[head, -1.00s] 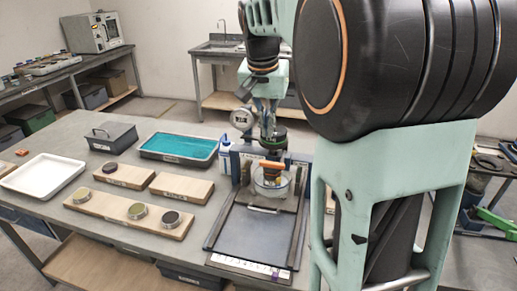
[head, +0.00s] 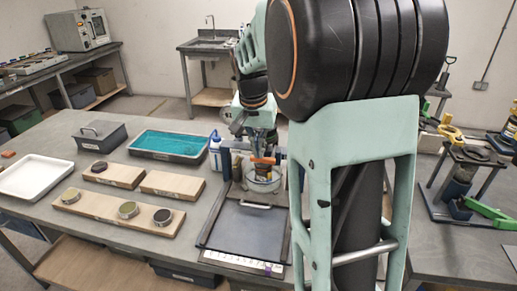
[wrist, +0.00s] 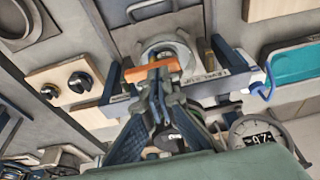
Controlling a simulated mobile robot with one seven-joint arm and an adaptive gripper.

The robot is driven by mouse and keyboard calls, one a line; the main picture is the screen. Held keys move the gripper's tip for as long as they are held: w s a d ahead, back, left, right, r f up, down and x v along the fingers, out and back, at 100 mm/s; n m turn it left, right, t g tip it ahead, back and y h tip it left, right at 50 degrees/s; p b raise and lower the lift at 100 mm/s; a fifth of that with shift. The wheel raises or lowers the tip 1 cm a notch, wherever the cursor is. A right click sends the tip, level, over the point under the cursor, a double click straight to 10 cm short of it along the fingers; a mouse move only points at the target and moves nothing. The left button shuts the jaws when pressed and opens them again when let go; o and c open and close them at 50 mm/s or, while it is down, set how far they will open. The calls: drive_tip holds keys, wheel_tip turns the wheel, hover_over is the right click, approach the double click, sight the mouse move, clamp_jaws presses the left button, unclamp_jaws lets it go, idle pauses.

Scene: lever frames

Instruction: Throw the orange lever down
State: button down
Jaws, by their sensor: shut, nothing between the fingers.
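The orange lever (head: 264,160) sits on a small press-like frame with a clear round bowl (head: 262,181) under it, at the back of a dark tray. In the wrist view the orange lever (wrist: 152,69) lies crosswise right at the fingertips, above a pale ring. My gripper (head: 262,148) is right behind and above the lever, pointing down, with its fingers together and nothing between them. In the wrist view my gripper (wrist: 156,80) appears to touch or nearly touch the lever; I cannot tell which. The fingers hide part of the frame.
A white bottle (head: 215,150) stands left of the frame. Wooden boards with round knobs (head: 128,209), a teal tray (head: 170,144), a grey box (head: 101,136) and a white tray (head: 36,175) lie further left. A gauge (wrist: 258,135) shows in the wrist view.

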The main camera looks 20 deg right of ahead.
drive_tip(key=shift+w+a+f+g+h+p, duration=0.2)
drive_tip(key=shift+a+f+g+h+p, duration=0.1)
drive_tip(key=shift+g+h+p, duration=0.3)
idle(0.3)
